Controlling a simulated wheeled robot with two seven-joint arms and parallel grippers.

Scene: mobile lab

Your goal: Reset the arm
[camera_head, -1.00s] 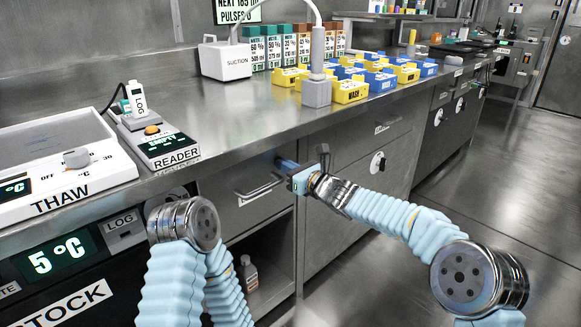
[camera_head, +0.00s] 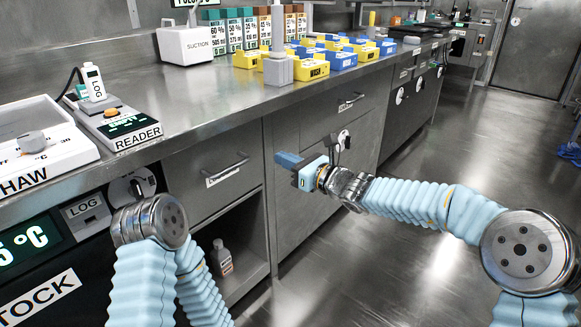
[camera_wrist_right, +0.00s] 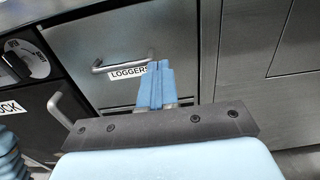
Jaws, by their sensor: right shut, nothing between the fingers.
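My right gripper (camera_head: 288,160) is in front of the steel cabinet fronts, below the counter's edge. Its blue fingers are together with nothing between them. In the right wrist view the closed fingers (camera_wrist_right: 156,86) point toward a drawer labelled LOGGERS (camera_wrist_right: 100,50), with its bar handle just beyond them. The right arm (camera_head: 420,203) reaches in from the right in its pale blue sleeve. My left arm (camera_head: 150,270) shows at the lower left, with its sleeve and a round metal joint; its gripper is not in view.
The steel counter (camera_head: 215,107) holds a reader (camera_head: 120,125), a suction unit (camera_head: 187,44), and yellow and blue bins (camera_head: 308,68). Below it are a drawer (camera_head: 215,170) and an open shelf with a bottle (camera_head: 221,258).

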